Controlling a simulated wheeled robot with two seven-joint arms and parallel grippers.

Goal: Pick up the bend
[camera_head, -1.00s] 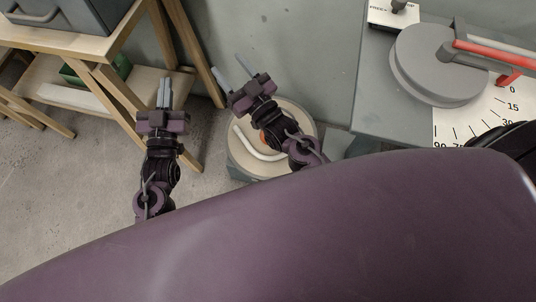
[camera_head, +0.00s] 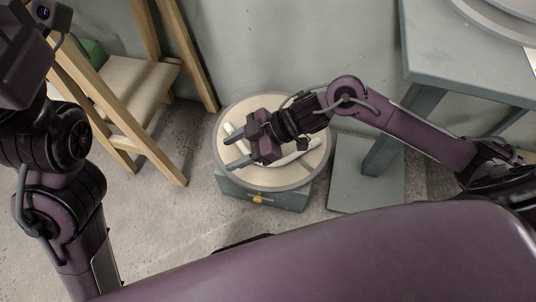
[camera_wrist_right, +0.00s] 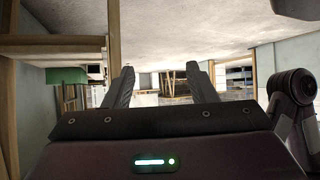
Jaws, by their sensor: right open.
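The bend is a white curved piece of conduit (camera_head: 300,156) lying on a round, cream-topped turntable (camera_head: 321,165) with a grey rim. My right gripper (camera_head: 233,152) is above the turntable and hides the middle of the bend. Its fingers point left, toward the turntable's left edge. In the right wrist view, the right gripper (camera_wrist_right: 160,75) has its two fingers wide apart with nothing between them. The bend does not show in that view. My left arm fills the left edge of the head view, and its fingers are out of frame.
The turntable sits on a grey-blue base (camera_head: 262,196). A wooden stand with a shelf (camera_head: 136,88) is to the left. A grey-green table (camera_head: 470,62) is to the right, with a flat panel (camera_head: 365,172) below it. Open concrete floor lies left of the turntable.

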